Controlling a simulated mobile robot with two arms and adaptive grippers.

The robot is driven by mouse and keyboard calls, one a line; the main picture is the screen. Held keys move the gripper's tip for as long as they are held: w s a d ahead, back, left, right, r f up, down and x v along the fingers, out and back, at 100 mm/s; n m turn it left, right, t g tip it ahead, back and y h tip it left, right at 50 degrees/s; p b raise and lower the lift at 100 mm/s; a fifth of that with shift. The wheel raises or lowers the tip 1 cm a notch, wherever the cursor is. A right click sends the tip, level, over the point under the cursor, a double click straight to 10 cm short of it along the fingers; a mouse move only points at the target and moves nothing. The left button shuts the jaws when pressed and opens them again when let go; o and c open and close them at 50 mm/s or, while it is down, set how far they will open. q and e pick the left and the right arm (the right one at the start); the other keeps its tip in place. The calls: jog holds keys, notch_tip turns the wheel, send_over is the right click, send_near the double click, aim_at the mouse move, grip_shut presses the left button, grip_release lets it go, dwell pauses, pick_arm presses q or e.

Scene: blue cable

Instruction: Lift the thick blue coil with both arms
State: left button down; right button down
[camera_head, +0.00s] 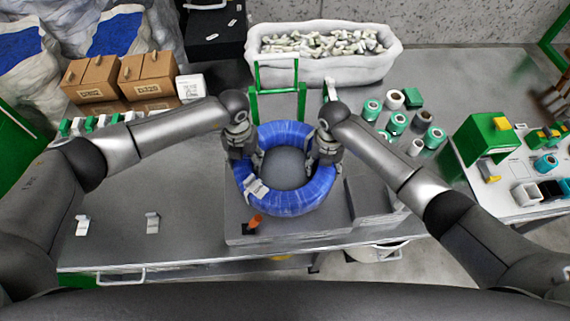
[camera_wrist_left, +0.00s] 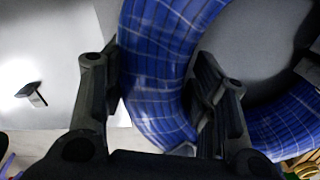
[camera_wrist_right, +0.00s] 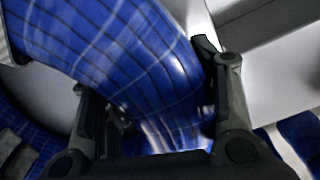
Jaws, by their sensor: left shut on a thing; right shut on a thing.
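The thick blue coil (camera_head: 297,201) lies as a ring on a grey platform on the table, in the middle of the head view. My left gripper (camera_head: 245,160) is on the coil's left side, and my right gripper (camera_head: 322,158) is on its right side. In the left wrist view my left gripper's fingers (camera_wrist_left: 160,92) are shut across the coil's band (camera_wrist_left: 160,60). In the right wrist view my right gripper's fingers (camera_wrist_right: 155,95) are shut on either side of the coil's band (camera_wrist_right: 110,50). Whether the coil touches the platform is hard to tell.
A green frame (camera_head: 277,95) stands right behind the coil. A white bin (camera_head: 325,69) of small parts is at the back. Several green and white spools (camera_head: 397,123) are to the right, and cardboard boxes (camera_head: 147,77) are at the back left.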

pick_arm(q)
jog(key=shift+r, duration=0.15)
pick_arm(e)
jog(key=shift+w+r, duration=0.2)
pick_arm(q)
jog(key=shift+r, duration=0.1)
pick_arm(e)
jog(key=shift+r, duration=0.1)
